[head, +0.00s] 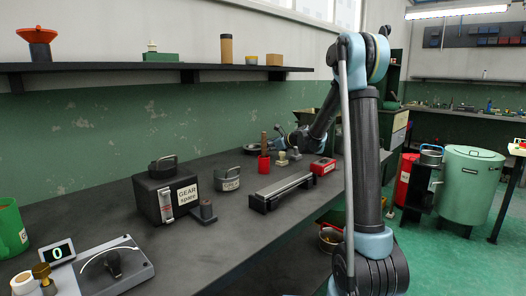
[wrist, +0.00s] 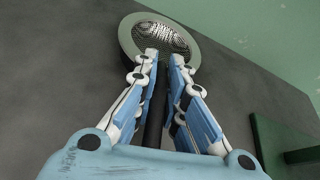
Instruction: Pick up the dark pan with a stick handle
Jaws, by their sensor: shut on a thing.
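The dark pan with a stick handle (wrist: 127,38) shows at the top of the wrist view, round, with a grey-green rim and a shiny, mesh-like inside. Its dark handle (wrist: 154,120) runs down between the fingers of my gripper (wrist: 164,60), which is shut on it. In the head view the pan (head: 250,150) is small and far down the bench near the wall, at the end of my arm. My gripper (head: 283,140) is small there. I cannot tell whether the pan touches the bench.
A red cup (head: 264,164) with a brown stick stands close to the pan. A red box (head: 322,166), a grey rail (head: 282,190) and a dark gear box (head: 165,192) are nearer on the bench (head: 215,245). A green object (wrist: 285,145) lies right in the wrist view.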

